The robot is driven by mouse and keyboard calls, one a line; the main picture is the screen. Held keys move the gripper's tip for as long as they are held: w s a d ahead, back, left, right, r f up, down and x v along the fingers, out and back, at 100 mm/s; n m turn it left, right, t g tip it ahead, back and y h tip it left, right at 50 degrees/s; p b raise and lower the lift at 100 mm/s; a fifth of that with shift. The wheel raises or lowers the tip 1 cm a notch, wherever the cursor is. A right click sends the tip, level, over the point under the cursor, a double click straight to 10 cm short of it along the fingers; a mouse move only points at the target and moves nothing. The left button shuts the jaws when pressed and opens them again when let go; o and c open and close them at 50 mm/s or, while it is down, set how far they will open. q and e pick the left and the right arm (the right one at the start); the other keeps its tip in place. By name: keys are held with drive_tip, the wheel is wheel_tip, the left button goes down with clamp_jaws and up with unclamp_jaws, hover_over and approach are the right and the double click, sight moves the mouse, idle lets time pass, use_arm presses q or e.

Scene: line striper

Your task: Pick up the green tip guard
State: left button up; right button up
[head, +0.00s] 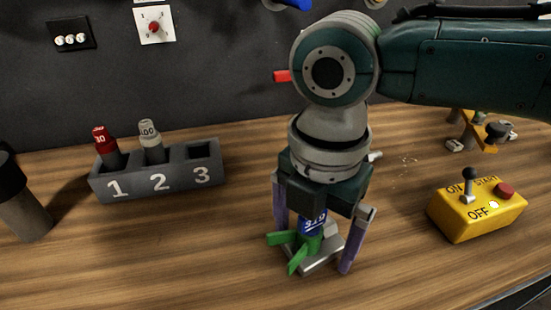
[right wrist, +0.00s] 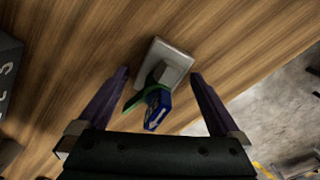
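The green tip guard (head: 309,245) is on a light grey metal base (head: 322,262) on the wooden table, with splayed prongs. A blue piece with white lettering (head: 314,222) sits at the guard, partly hidden by my right gripper. My right gripper (head: 314,251) points down from above, its two purple fingers apart on either side of the guard and blue piece. In the right wrist view, the green guard (right wrist: 148,92) and the blue piece (right wrist: 157,112) lie between the open fingers (right wrist: 160,75), with visible gaps on both sides. My left gripper does not show.
A grey holder numbered 1, 2, 3 (head: 160,183) stands left, with a red-capped (head: 103,145) and a grey-capped (head: 150,143) bottle in slots 1 and 2; slot 3 is empty. A yellow control box (head: 477,215) stands right. A dark-topped cylinder (head: 25,210) is far left.

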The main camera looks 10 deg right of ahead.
clamp_jaws()
idle(0.6)
drive_tip(key=shift+r, duration=0.1)
